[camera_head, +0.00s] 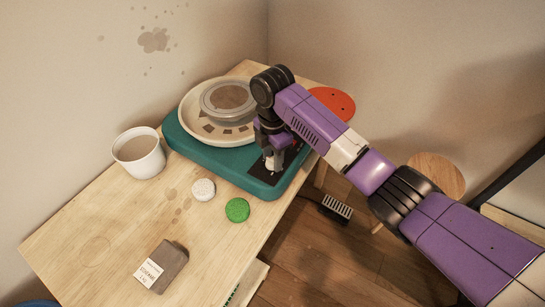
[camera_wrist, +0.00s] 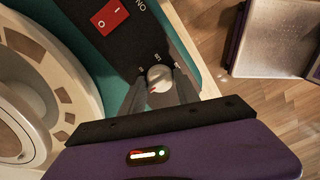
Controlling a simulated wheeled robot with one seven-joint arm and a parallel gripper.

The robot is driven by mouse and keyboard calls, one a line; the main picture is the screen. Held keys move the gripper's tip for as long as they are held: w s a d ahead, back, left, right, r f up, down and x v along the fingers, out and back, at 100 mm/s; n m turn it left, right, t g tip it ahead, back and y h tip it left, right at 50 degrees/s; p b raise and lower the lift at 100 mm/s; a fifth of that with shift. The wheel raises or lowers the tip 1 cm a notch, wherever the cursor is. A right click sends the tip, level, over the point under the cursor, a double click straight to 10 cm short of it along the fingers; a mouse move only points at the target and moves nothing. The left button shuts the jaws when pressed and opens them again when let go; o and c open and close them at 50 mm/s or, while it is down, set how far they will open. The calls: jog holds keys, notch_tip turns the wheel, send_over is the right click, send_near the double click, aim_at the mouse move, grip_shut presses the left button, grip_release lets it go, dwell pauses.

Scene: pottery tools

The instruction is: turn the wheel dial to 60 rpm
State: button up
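The wheel dial (camera_wrist: 158,76) is a small pale round knob on the black control panel (camera_wrist: 118,38) of the pottery wheel. A small red mark shows on the knob's near side. Small white figures are printed around its far side, too small to read surely. My gripper (camera_wrist: 159,84) has one finger on each side of the dial. I cannot tell whether the fingers press on it or stand just clear. In the head view my gripper (camera_head: 274,160) is down at the panel on the front of the teal wheel base (camera_head: 215,160) and hides the dial.
A red power switch (camera_wrist: 112,16) lies beyond the dial. The wheel's cream splash pan (camera_head: 188,122) sits left of my gripper. A white cup (camera_head: 139,154), a white disc (camera_head: 203,189), a green disc (camera_head: 237,210) and a grey clay block (camera_head: 162,267) stand on the wooden table (camera_head: 95,235).

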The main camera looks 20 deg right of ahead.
grip_shut()
